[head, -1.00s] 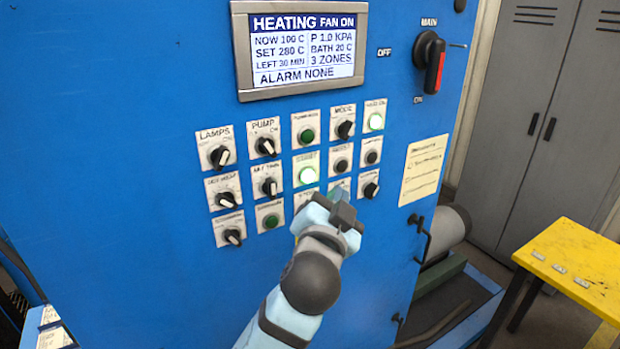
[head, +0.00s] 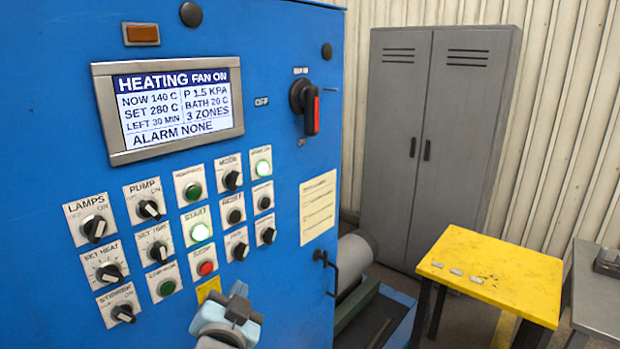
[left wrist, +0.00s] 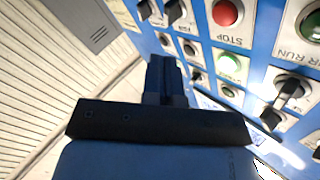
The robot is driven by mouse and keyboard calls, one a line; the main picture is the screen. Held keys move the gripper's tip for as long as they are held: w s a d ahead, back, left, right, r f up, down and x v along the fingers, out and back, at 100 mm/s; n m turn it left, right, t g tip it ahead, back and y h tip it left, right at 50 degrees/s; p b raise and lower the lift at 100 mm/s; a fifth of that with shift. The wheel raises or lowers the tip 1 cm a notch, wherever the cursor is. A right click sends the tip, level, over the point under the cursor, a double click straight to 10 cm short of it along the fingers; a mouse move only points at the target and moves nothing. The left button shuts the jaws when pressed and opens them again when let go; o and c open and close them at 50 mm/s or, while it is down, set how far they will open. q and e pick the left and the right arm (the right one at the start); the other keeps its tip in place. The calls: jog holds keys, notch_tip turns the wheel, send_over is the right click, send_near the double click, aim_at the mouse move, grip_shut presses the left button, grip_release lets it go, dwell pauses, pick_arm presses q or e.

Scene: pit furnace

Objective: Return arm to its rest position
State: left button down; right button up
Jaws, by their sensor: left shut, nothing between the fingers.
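My left gripper (head: 238,306) is at the bottom of the head view, below the button rows and in front of the blue panel. It also shows in the left wrist view (left wrist: 167,75), with its fingers shut and empty. The green START button (head: 199,232) is lit. The red STOP button (head: 206,268) is just above my gripper, and also shows in the left wrist view (left wrist: 227,13). The display (head: 178,106) reads HEATING, FAN ON, NOW 140 C, SET 280 C, ALARM NONE. My right gripper does not show.
The blue cabinet (head: 290,250) fills the left side, with a red-handled main switch (head: 311,112) on it. A yellow table (head: 520,275) and a grey locker (head: 400,190) stand to the right.

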pick_arm(q)
jog(key=s+a+f+g+h, duration=0.15)
jog(key=s+f, duration=0.25)
jog(key=f, duration=0.6)
jog(key=s+f+g+h, duration=0.1)
jog(key=s+f+g, duration=0.15)
jog(key=f, duration=0.75)
jog(key=s+a+f+n+g+h, duration=0.1)
jog(key=s+a+f+n+g, duration=0.2)
jog(key=s+f, duration=1.3)
jog(key=shift+s+a+n, duration=0.3)
jog(key=shift+a, duration=0.05)
jog(key=shift+f, duration=0.1)
